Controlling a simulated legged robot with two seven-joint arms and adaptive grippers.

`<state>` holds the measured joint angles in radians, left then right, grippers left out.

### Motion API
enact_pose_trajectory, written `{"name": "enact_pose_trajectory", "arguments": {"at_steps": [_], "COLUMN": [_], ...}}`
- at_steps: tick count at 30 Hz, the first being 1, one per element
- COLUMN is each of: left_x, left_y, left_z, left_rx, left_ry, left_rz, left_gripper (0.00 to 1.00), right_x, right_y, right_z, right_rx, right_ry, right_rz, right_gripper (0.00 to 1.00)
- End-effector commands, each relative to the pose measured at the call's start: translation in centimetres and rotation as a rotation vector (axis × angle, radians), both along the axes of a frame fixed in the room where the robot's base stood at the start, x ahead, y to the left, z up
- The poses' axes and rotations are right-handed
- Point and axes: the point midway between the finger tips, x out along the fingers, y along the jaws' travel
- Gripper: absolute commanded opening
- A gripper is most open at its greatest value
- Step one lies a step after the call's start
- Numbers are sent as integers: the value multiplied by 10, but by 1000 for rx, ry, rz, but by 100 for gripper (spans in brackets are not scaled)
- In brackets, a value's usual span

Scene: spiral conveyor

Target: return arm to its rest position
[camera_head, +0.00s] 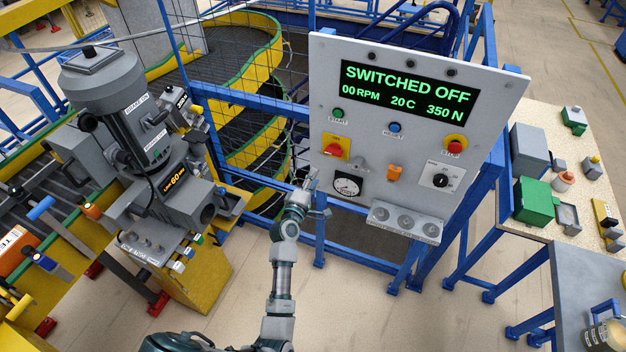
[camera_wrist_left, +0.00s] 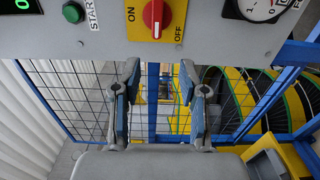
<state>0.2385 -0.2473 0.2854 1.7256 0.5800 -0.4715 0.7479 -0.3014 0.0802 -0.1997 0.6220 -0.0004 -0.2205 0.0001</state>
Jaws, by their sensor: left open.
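My left arm reaches up from the bottom of the head view. Its gripper (camera_head: 310,193) is just below the lower left part of the grey control panel (camera_head: 440,75). In the left wrist view the two blue-padded fingers (camera_wrist_left: 161,100) stand apart with nothing between them. The red rotary switch (camera_wrist_left: 153,16) on its yellow plate is above the fingers and apart from them. It also shows in the head view (camera_head: 337,148). The display (camera_head: 408,90) reads SWITCHED OFF, 00 RPM, 20 C, 350 N. My right gripper is not in view.
Blue posts and mesh (camera_head: 235,95) stand behind my gripper, with the yellow-green spiral conveyor (camera_head: 262,150) beyond. A grey motor unit (camera_head: 115,105) stands at left. A gauge (camera_head: 347,186) is close to my gripper. A table (camera_head: 520,115) with several parts is at right. Open floor lies below the panel.

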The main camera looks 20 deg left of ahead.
Motion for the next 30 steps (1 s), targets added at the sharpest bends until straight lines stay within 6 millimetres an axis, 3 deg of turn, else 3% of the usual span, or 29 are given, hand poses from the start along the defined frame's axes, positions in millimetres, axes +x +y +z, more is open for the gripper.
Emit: {"name": "enact_pose_trajectory", "arguments": {"at_steps": [13,17,20,23,24,26,30], "left_x": [0,-1,-8,-28,-40,-60,-122], "left_y": [-1,-7,-19,-34,-40,-47,-58], "left_z": [-1,-31,-88,-167,-199,-246,-347], "left_rx": [1,48,147,288,347,436,639], "left_ry": [2,53,151,277,329,402,559], "left_rz": [-1,-14,-46,-103,-131,-176,-302], "left_gripper": [43,43,43,43,43,43,43], "right_x": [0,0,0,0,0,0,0], "right_y": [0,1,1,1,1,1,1], "right_z": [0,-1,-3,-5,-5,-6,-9], "right_rx": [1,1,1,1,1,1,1], "right_ry": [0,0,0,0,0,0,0], "right_rz": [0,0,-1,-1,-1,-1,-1], "right_gripper": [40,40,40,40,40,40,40]}}
